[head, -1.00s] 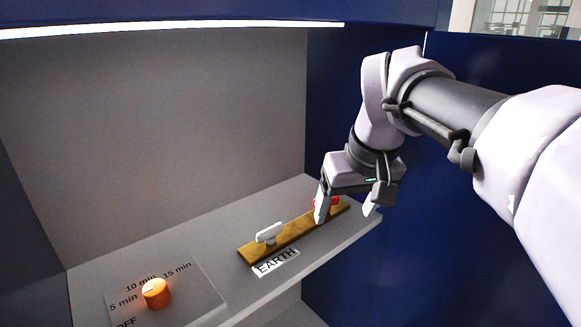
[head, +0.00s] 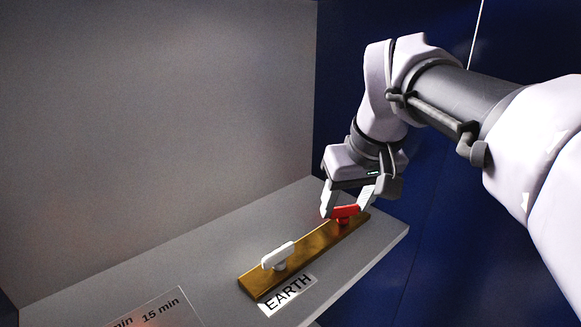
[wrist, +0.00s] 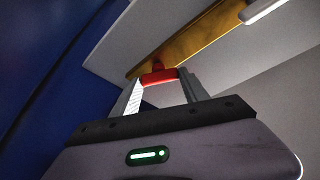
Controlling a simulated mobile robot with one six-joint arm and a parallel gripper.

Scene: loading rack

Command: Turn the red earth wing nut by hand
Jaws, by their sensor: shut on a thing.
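The red wing nut (head: 345,212) stands at the far right end of a brass bar (head: 305,257) on the grey shelf. My gripper (head: 344,210) points down over it and is shut on it, one finger at each end of the nut. In the wrist view the red wing nut (wrist: 159,76) sits between the two finger tips, still at the bar (wrist: 195,36). The white wing nut (head: 278,256) is on the near left part of the bar, clear of my gripper. The EARTH label (head: 288,295) lies in front of the bar.
A dial plate (head: 155,308) with minute markings is at the lower left, partly cut off. A grey back wall (head: 160,130) stands behind the shelf (head: 190,262), and a dark blue side wall (head: 440,230) is on the right.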

